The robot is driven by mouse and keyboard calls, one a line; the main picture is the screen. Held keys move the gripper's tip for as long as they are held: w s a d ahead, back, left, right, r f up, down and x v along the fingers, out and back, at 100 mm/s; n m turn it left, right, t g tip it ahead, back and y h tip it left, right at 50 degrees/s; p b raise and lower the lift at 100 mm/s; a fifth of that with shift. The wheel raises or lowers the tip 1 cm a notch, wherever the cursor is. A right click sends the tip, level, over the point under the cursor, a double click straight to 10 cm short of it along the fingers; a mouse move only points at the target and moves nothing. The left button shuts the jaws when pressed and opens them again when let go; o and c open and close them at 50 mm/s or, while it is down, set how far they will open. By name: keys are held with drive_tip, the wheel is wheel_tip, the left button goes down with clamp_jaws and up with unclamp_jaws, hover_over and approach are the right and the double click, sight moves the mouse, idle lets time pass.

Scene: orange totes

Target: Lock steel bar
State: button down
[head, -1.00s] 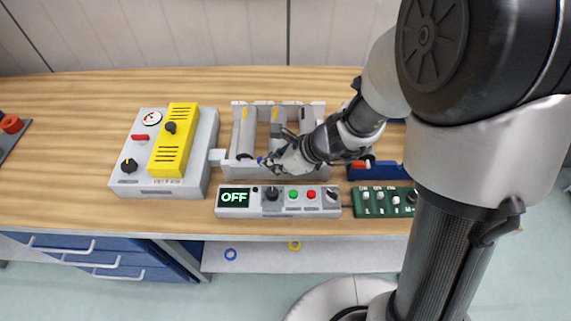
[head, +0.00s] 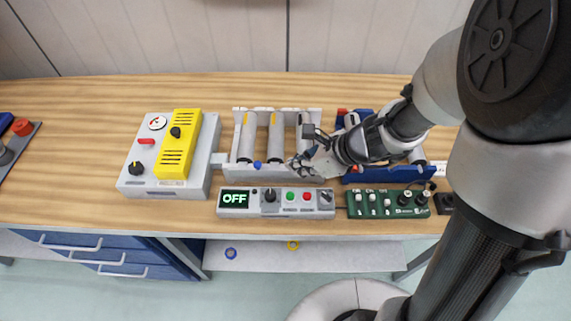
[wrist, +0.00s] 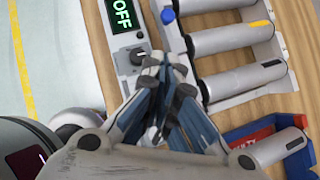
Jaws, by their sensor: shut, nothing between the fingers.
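Several grey steel bars with yellow or dark end marks lie side by side in a light grey rack (head: 232,171); the left bar (head: 245,138) and middle bar (head: 275,140) show clearly. A small blue knob (head: 257,164) is at the rack's front edge; it also shows in the wrist view (wrist: 168,16). My gripper (head: 295,161) is shut and empty at the rack's front right. In the wrist view its fingertips (wrist: 171,72) are together near the rack's front edge, right of the knob in the head view. They hide part of the rack; contact cannot be told.
A control box with an OFF display (head: 235,199) stands in front of the rack, beside a green switch box (head: 388,212). A blue tray (head: 365,176) lies at right under my arm. A grey box with a yellow cover (head: 175,148) stands left. The table behind is clear.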

drive_tip(key=shift+p+v, duration=0.45)
drive_tip(key=shift+v, duration=1.3)
drive_tip(key=shift+s, duration=0.15)
drive_tip(key=s+r+n+h, duration=0.2)
drive_tip(key=s+r+n, duration=0.8)
drive_tip(key=n, duration=0.4)
drive_tip(key=s+d+r+n+t+h, duration=0.1)
drive_tip(key=s+d+r+n+h, duration=0.3)
drive_tip(key=s+d+n, duration=0.3)
drive_tip(key=d+n, duration=0.1)
drive_tip(key=n, duration=0.1)
drive_tip(key=shift+d+n+h, duration=0.2)
drive_tip(key=shift+n+h, duration=0.2)
drive_tip(key=shift+r, duration=0.1)
